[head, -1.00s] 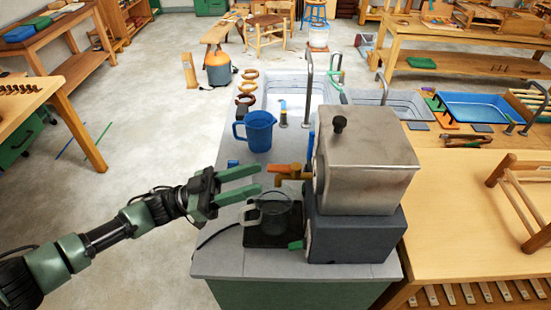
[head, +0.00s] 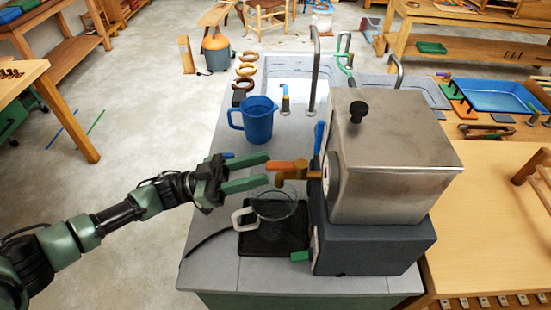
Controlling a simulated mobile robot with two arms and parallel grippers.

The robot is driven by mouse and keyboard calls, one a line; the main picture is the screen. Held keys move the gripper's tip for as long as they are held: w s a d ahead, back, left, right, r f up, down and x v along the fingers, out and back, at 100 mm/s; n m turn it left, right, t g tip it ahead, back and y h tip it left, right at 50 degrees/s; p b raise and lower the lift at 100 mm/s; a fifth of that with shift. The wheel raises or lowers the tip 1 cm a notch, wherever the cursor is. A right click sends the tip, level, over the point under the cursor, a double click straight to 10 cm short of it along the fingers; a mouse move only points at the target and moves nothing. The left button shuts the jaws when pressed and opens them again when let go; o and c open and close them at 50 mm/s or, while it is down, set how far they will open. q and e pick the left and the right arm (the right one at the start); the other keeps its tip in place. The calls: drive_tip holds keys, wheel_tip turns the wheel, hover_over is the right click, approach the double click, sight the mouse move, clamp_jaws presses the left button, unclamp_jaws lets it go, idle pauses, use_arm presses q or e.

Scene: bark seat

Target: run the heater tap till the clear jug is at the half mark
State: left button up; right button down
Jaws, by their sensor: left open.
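The clear jug (head: 276,208) stands on a black tray (head: 272,242) under the brass tap (head: 293,180) of the steel heater (head: 392,165). The tap has an orange handle (head: 287,165). The jug's light handle points left. I cannot make out the half mark or the water level, and no stream can be told under the spout. My left gripper (head: 268,170) is open, its green fingertips just left of the tap handle and above the jug. I cannot tell whether they touch the handle. My right gripper is not in view.
The heater rests on a dark grey box (head: 370,245) with a green lever at its left. A blue pitcher (head: 258,120) stands behind the tap on the grey counter (head: 215,265). A sink lies at the back. The counter's front left is clear.

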sight(275, 164)
use_arm(q)
drive_tip(key=p+x, duration=0.1)
drive_tip(key=x, duration=0.3)
drive_tip(key=shift+s+a, duration=0.1)
drive_tip(key=shift+d, duration=0.3)
drive_tip(key=shift+c, duration=1.2)
clamp_jaws()
